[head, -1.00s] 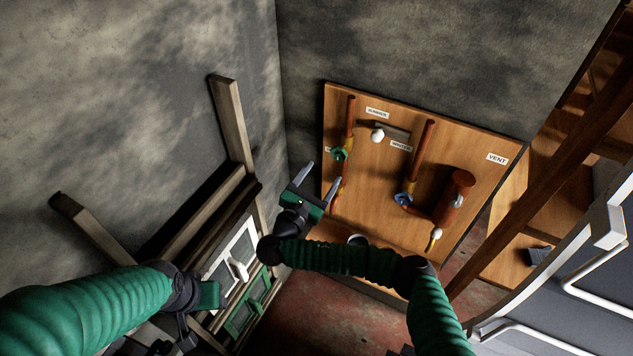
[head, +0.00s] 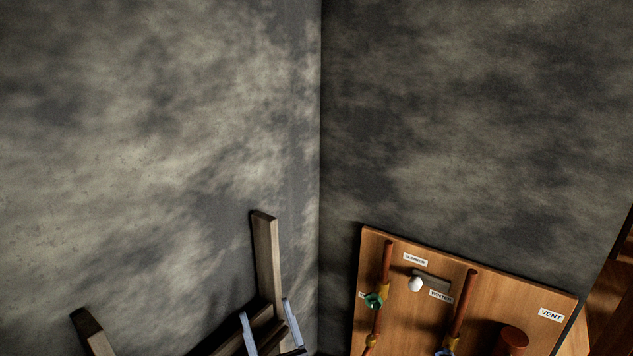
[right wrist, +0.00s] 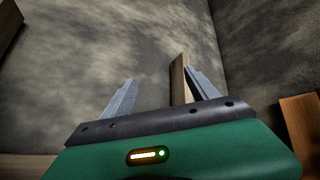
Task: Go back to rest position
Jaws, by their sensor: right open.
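My right gripper (head: 268,325) shows at the bottom edge of the head view, with its two grey fingers apart and nothing between them. In the right wrist view the same gripper (right wrist: 160,95) is open and empty, and its fingers point at the bare wall and a wooden post. The rest of the right arm is below the head view's edge. My left gripper and left arm are not in the head view.
A wooden board (head: 405,325) with pipes, a green valve (head: 373,300), a white knob (head: 415,284) and labels is at the lower right. A wooden post (head: 267,255) stands behind the right gripper. Concrete walls (head: 150,140) meet in a corner; the upper area is clear.

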